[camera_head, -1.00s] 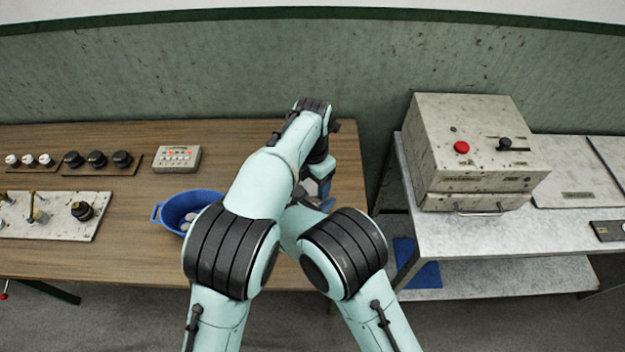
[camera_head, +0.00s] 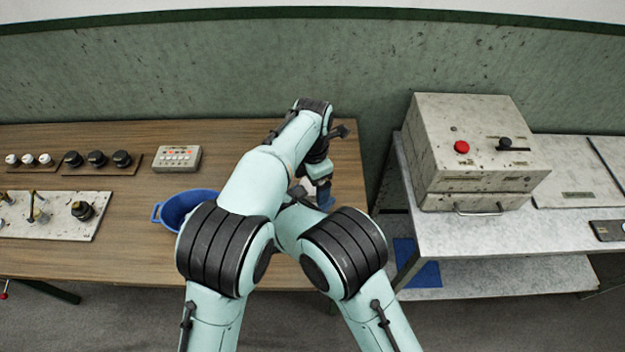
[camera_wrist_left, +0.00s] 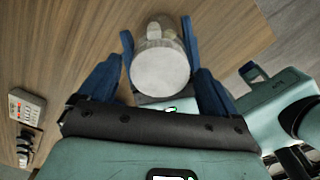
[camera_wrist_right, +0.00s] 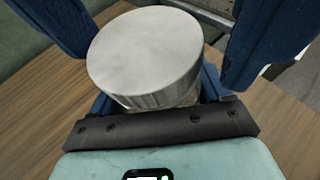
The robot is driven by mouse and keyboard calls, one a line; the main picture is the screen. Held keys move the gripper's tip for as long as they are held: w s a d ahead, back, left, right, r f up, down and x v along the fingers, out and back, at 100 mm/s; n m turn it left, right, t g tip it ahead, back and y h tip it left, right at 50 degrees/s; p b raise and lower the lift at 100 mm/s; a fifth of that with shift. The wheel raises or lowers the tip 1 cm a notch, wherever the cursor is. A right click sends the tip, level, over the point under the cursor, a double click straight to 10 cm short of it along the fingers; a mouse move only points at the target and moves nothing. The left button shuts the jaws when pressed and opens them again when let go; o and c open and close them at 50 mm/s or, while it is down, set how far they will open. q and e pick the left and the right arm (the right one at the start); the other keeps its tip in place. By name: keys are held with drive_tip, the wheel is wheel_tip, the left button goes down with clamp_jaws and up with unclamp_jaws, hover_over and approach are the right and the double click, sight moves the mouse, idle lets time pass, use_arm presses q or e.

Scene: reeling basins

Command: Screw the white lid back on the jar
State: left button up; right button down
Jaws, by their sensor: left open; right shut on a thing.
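The white lid (camera_wrist_right: 145,50) is a pale round disc with a ribbed edge, seen large in the right wrist view. It also shows in the left wrist view (camera_wrist_left: 160,72). It sits on top of the jar (camera_wrist_right: 187,97), whose body is mostly hidden beneath it; I cannot tell how tightly it is seated. My left gripper (camera_head: 323,196) is open, its blue fingers apart on both sides of the lid. In the head view my arms hide most of this.
A blue basin (camera_head: 172,210) stands left of my arms on the wooden table (camera_head: 120,220). Further left are a control box (camera_head: 177,158), rows of knobs and a pale panel. A grey machine (camera_head: 470,150) stands on a separate table at the right, across a gap.

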use_arm(q)
drive_tip(key=shift+r, duration=2.25)
drive_tip(key=shift+r, duration=0.1)
drive_tip(key=shift+c, duration=0.3)
wheel_tip(320, 180, up, 3)
drive_tip(key=n, duration=0.3)
drive_tip(key=shift+r, duration=0.15)
drive_tip(key=shift+f, duration=4.05)
